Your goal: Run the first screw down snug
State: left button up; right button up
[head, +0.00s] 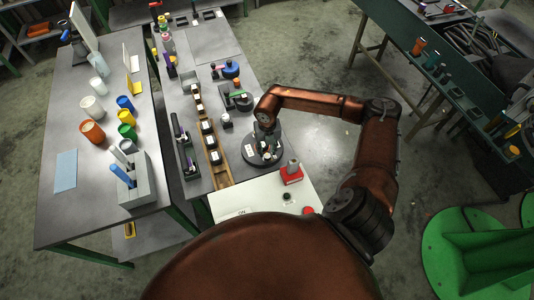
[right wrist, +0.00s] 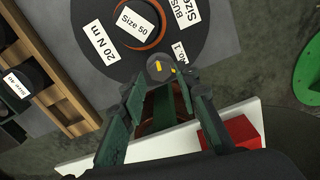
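My right gripper (head: 265,143) is over the dark round disc (head: 262,158) on the grey table, at the end of the copper arm. In the right wrist view its two green fingers (right wrist: 163,88) are spread apart. A small dark round head with yellow marks (right wrist: 160,68) shows between and just beyond the fingertips; I cannot tell whether they touch it. It looks like a screw head at the disc's near edge. The disc carries labels such as "20 N m" and "Size 50", the latter inside an orange ring (right wrist: 150,45). My left gripper is not in view.
A white board (head: 230,205) in front of the disc bears a red block (head: 291,175) with a grey post. A wooden rack (head: 212,155) with dark labelled parts stands left of the disc. The left table (head: 85,190) holds cups and bottles.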

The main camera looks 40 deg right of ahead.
aim_at(267, 156)
notch_tip(267, 156, up, 9)
dwell(0.3)
dwell(0.5)
